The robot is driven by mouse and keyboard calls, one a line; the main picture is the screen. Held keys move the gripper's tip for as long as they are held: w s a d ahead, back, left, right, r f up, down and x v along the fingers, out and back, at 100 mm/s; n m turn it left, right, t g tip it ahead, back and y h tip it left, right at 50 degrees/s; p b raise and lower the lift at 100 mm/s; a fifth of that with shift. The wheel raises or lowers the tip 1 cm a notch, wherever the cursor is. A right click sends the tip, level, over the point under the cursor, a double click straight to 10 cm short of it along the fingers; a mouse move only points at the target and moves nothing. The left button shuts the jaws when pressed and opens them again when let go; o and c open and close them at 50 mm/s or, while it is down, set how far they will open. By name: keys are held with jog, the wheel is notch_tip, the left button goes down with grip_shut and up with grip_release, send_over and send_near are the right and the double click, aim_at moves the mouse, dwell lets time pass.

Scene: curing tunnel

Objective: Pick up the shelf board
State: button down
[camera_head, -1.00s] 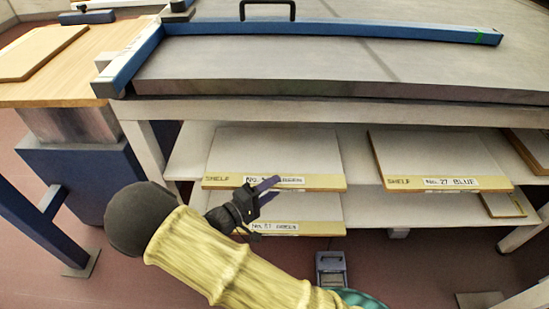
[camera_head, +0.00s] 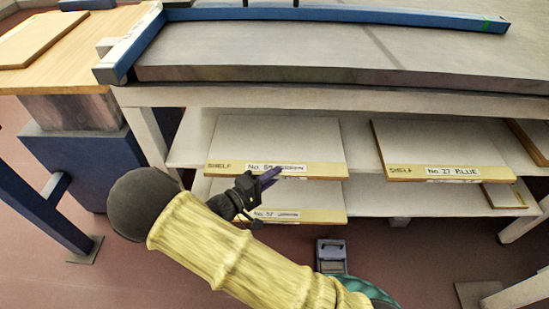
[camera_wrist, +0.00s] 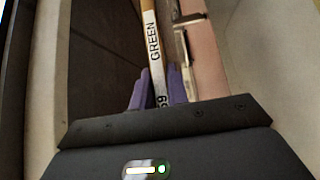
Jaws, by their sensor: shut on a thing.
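The shelf board (camera_head: 230,170) is a thin pale panel with a yellow front edge. It lies on the upper under-bench level at left, its label partly covered by my fingers. My gripper (camera_head: 272,178) is at that front edge, right of its middle. In the wrist view, my gripper (camera_wrist: 155,90) has purple fingers on both sides of the board's edge (camera_wrist: 150,30), shut on it. The label there reads GREEN, with a number ending in 59 near the fingers. A gap between board and shelf cannot be made out.
A board labelled No. 27 BLUE (camera_head: 400,150) lies to the right. Another yellow-edged board (camera_head: 325,215) lies just below my gripper. The heavy bench top (camera_head: 330,65) overhangs above.

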notch_tip(320, 180, up, 10)
jog(key=p, duration=0.4)
jog(key=shift+r, duration=0.1)
jog(key=shift+d, duration=0.1)
dwell(0.4)
